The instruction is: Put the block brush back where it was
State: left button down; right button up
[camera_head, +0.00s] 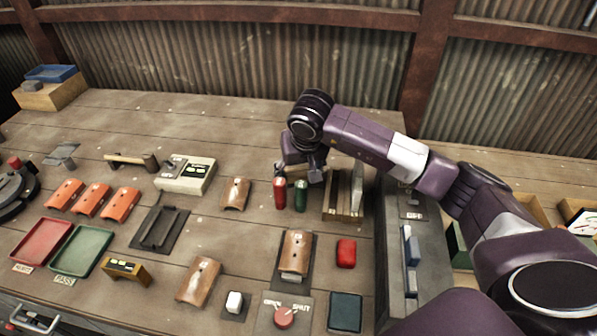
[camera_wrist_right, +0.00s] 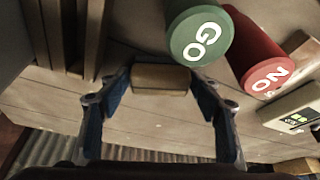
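A tan wooden block, which looks like the block brush (camera_wrist_right: 160,78), sits between the fingertips of my right gripper (camera_wrist_right: 163,72) in the right wrist view. Both fingertips appear to touch its ends, so the gripper looks shut on it. Bristles do not show. In the head view my right gripper (camera_head: 301,168) points down just behind the green GO cylinder (camera_head: 300,196) and the red NO cylinder (camera_head: 279,194), low over the bench. My left gripper is not in view.
A slotted wooden rack (camera_head: 343,212) stands close to the right of the cylinders. The bench behind my gripper is largely clear up to the corrugated wall (camera_head: 200,55).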

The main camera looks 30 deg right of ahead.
jog(key=shift+o, duration=0.7)
jog(key=shift+r, duration=0.1)
jog(key=shift+r, duration=0.2)
jog(key=b+v, duration=0.1)
jog(key=v, duration=1.1)
jog(key=shift+b, duration=0.3)
jog(key=shift+f, duration=0.15)
